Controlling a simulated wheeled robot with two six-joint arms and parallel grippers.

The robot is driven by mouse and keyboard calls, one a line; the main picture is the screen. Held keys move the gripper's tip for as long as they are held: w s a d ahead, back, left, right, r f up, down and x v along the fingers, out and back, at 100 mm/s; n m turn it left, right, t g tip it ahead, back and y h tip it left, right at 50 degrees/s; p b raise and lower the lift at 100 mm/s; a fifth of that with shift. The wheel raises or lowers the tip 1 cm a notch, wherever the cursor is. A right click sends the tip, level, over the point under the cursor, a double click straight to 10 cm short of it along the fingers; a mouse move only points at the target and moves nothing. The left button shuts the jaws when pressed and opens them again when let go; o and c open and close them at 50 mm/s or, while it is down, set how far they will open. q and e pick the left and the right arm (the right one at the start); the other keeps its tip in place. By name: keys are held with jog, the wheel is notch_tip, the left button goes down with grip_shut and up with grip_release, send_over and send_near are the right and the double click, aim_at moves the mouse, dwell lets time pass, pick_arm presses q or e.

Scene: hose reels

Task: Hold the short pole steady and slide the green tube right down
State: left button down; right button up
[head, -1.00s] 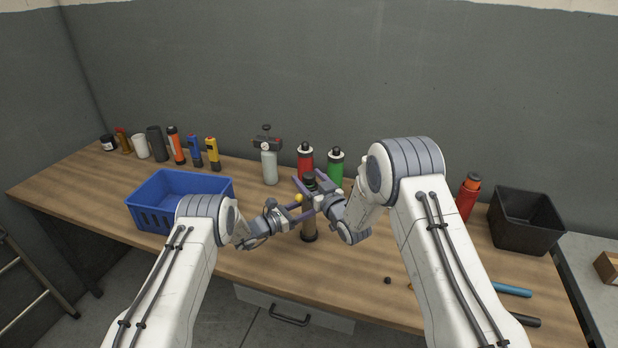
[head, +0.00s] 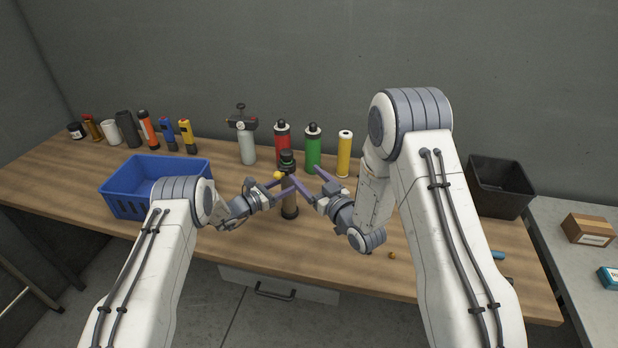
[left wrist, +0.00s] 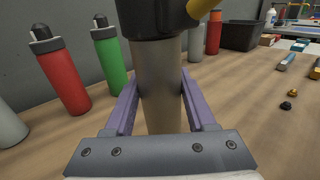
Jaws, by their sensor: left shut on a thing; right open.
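The short pole (head: 289,202) stands upright on the bench, grey-brown with a dark base, a dark collar and a yellow knob (head: 278,175). My left gripper (head: 288,187) is shut on its shaft below the collar. The left wrist view shows the shaft (left wrist: 160,85) between the two fingers. My right gripper (head: 305,174) is open and empty, just right of the pole's upper part. A green tube (head: 313,152) with a black cap stands upright behind the pole, apart from both grippers.
A red tube (head: 282,135) and a yellow tube (head: 345,152) flank the green one. A grey canister (head: 246,148) stands left of them. A blue crate (head: 118,200) is at left, a black bin (head: 500,200) at right. Bare bench lies in front of the pole.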

dwell(0.4)
pick_arm(q)
jog(key=shift+c, duration=0.7)
grip_release()
